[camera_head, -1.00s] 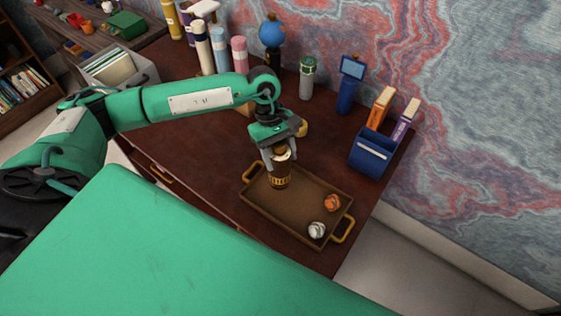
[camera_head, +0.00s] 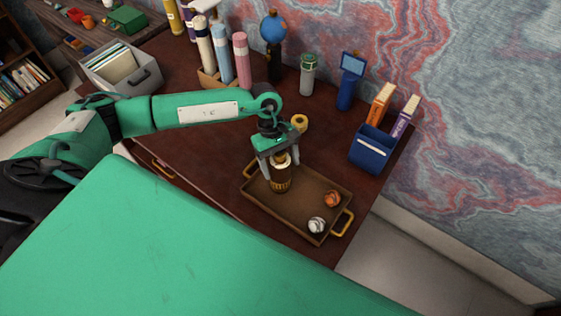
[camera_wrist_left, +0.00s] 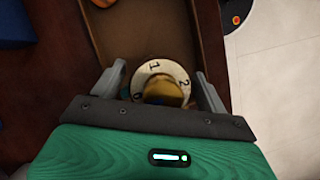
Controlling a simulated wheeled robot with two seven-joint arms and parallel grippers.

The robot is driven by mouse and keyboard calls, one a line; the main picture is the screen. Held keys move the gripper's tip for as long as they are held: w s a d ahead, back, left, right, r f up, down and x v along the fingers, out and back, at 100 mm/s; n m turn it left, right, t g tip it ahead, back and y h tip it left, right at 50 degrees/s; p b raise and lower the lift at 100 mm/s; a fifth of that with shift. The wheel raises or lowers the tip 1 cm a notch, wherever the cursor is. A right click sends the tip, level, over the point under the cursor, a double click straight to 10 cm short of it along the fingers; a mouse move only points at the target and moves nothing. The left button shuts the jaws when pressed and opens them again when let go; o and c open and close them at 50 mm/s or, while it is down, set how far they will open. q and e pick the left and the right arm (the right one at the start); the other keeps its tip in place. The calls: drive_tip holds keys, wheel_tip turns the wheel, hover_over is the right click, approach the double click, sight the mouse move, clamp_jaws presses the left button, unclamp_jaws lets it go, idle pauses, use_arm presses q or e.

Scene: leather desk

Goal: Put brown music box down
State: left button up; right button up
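The brown music box (camera_head: 280,183) is a small upright brown cylinder with gold bands. It appears to stand on the left part of the brown tray (camera_head: 307,201). In the left wrist view its pale round top with black numerals and a gold knob (camera_wrist_left: 163,86) shows between the fingers. My left gripper (camera_head: 280,167) is above the box, fingers spread on either side of its top, with small gaps visible. The left wrist view shows the gripper (camera_wrist_left: 162,88) open around it. My right gripper is not in view.
An orange object (camera_head: 332,199) and a whitish ball (camera_head: 317,225) lie at the tray's right end. A gold ring-shaped object (camera_head: 299,123) sits behind the gripper. A blue holder (camera_head: 371,150) and several bottles stand towards the wall. The desk left of the tray is clear.

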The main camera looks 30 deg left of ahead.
use_arm(q)
drive_tip(key=shift+r, duration=0.15)
drive_tip(key=shift+w+a+r, duration=0.1)
drive_tip(key=shift+r, duration=0.05)
drive_tip(key=b+v, duration=0.3)
drive_tip(key=v, duration=0.8)
drive_tip(key=shift+r, duration=0.3)
drive_tip(key=shift+f, duration=0.1)
